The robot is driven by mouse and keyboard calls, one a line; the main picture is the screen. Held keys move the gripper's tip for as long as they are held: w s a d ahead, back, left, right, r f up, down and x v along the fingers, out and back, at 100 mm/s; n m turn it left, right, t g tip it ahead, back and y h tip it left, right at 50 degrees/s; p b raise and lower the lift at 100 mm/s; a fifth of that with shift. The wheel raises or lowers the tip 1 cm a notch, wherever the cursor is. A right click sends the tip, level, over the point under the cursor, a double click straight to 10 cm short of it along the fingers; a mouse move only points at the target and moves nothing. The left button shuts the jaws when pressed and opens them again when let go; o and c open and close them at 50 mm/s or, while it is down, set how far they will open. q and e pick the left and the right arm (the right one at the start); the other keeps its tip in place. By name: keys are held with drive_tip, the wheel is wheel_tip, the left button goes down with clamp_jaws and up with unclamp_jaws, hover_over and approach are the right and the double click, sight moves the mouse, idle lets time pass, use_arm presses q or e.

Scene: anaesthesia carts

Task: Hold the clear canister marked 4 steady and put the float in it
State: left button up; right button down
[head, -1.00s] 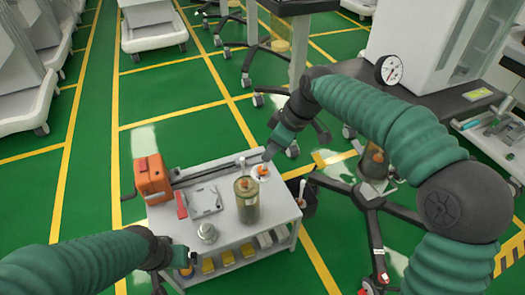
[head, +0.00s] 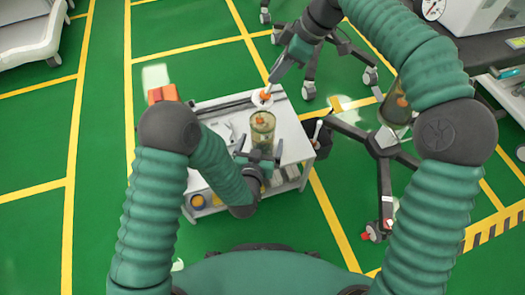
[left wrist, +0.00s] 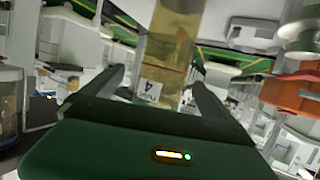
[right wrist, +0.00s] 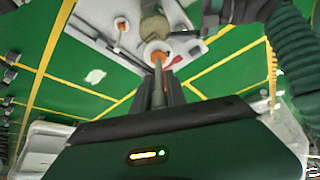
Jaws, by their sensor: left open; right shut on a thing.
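The clear canister (head: 263,133) stands upright on the white cart, with yellowish contents and an orange patch near its top. In the left wrist view the canister (left wrist: 172,50) shows a label with a 4, between the fingers of my open left gripper (left wrist: 160,92). In the head view my left gripper (head: 264,157) is at the canister's near side, low down; I cannot tell whether it touches. My right gripper (head: 274,78) is shut on the float (head: 262,98), orange and white at its end, just behind the canister. The float (right wrist: 156,57) also shows in the right wrist view, outside the canister.
Green floor lies left of the cart.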

sight(263, 120)
use_arm(q)
drive_tip(key=s+t+y, duration=0.1)
drive_tip(key=s+n+t+y, duration=0.1)
drive_tip(key=s+t, duration=0.1)
drive_tip(key=shift+d+f+n, duration=0.2)
drive_tip(key=shift+d+n, duration=0.1)
drive_tip(key=shift+d, duration=0.1)
use_arm(e)
drive_tip(key=shift+d, duration=0.15)
use_arm(q)
drive_tip(key=shift+s+a+r+t, duration=0.1)
drive_tip(key=shift+s+t, duration=0.2)
drive_tip(key=shift+w+y, duration=0.1)
drive_tip(key=shift+y, duration=0.3)
drive_tip(key=w, duration=1.1)
drive_tip(key=shift+w, duration=0.35)
drive_tip(key=shift+r, duration=0.1)
drive_tip(key=c, duration=1.8)
use_arm(e)
drive_tip(key=shift+f, duration=6.55)
